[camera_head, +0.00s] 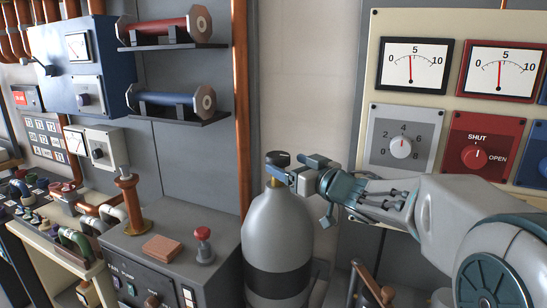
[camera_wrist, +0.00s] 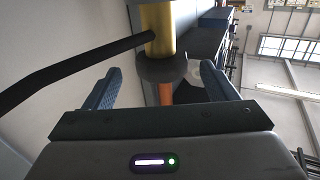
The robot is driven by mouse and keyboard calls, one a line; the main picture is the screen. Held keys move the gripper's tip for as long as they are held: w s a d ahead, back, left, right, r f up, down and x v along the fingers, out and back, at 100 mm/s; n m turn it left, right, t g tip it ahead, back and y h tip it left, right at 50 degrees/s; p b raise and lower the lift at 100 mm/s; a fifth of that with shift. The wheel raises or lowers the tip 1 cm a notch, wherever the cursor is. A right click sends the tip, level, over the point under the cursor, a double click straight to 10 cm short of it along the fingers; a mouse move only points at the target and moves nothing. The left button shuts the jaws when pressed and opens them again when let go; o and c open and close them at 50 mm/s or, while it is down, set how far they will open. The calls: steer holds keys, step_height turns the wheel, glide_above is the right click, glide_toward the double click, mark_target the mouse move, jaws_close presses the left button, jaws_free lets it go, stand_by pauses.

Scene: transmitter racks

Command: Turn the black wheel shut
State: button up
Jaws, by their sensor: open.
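The black wheel (camera_head: 278,158) sits on top of a grey gas cylinder (camera_head: 277,228) with a dark band, in the middle of the head view. My gripper (camera_head: 285,172) reaches in from the right at the cylinder's top, close to the wheel. In the wrist view the wheel (camera_wrist: 161,68) is a dark disc at the end of a brass valve neck (camera_wrist: 157,25). It lies between the two spread blue fingers of my gripper (camera_wrist: 155,82), with a visible gap on both sides.
A copper pipe (camera_head: 241,100) runs up the wall behind the cylinder. A dark bar (camera_wrist: 75,65) meets the brass neck in the wrist view. A grey cabinet (camera_head: 170,245) with a red knob (camera_head: 203,233) stands left. A gauge panel (camera_head: 460,88) is at the right.

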mark_target(274, 158)
steer(key=x, duration=0.6)
steer(key=shift+w+a, duration=0.1)
steer(key=shift+a, duration=0.1)
steer(key=c, duration=1)
